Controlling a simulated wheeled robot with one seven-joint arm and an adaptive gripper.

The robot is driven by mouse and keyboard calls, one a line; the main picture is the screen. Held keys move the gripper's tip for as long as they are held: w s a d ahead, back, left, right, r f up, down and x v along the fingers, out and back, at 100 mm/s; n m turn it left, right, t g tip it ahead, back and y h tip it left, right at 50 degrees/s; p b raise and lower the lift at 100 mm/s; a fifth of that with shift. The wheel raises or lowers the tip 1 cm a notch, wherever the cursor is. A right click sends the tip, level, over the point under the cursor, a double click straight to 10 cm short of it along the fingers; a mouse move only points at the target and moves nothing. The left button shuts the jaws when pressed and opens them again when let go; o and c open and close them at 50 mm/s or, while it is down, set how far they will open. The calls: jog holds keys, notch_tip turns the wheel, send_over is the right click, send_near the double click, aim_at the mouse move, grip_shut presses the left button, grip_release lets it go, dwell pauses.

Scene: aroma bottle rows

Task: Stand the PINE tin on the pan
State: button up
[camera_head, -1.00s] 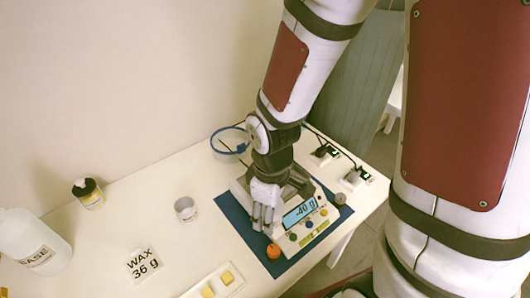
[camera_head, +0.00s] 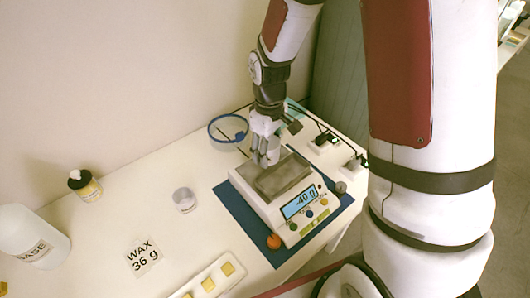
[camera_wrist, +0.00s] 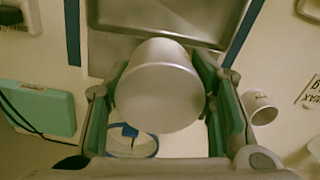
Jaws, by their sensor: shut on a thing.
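My gripper (camera_head: 267,157) is shut on a plain silver-grey tin (camera_wrist: 158,88), which fills the space between its green-padded fingers in the wrist view. No label shows on the tin's visible side, so I cannot read its name. The grey metal pan (camera_head: 287,181) tops a white scale (camera_head: 262,205) whose display (camera_head: 300,203) reads about -40 g. In the head view, the gripper and tin are at the pan's back left edge. The pan (camera_wrist: 165,12) shows bare behind the tin in the wrist view. I cannot tell whether the tin touches it.
The scale stands on a blue mat (camera_head: 235,207) with an orange object (camera_head: 274,241) in front. A small cup (camera_head: 184,199), a dark-capped bottle (camera_head: 85,186), a large white bottle (camera_head: 30,235), a wax card (camera_head: 143,256) and a tray (camera_head: 212,280) lie left. A blue ring (camera_head: 228,128) is behind.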

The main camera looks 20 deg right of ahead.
jog(key=shift+w+f, duration=0.15)
jog(key=shift+w, duration=1.1)
jog(key=shift+f, duration=1.7)
jog(key=shift+f, duration=0.15)
jog(key=o, duration=1.2)
jog(key=shift+c, duration=0.2)
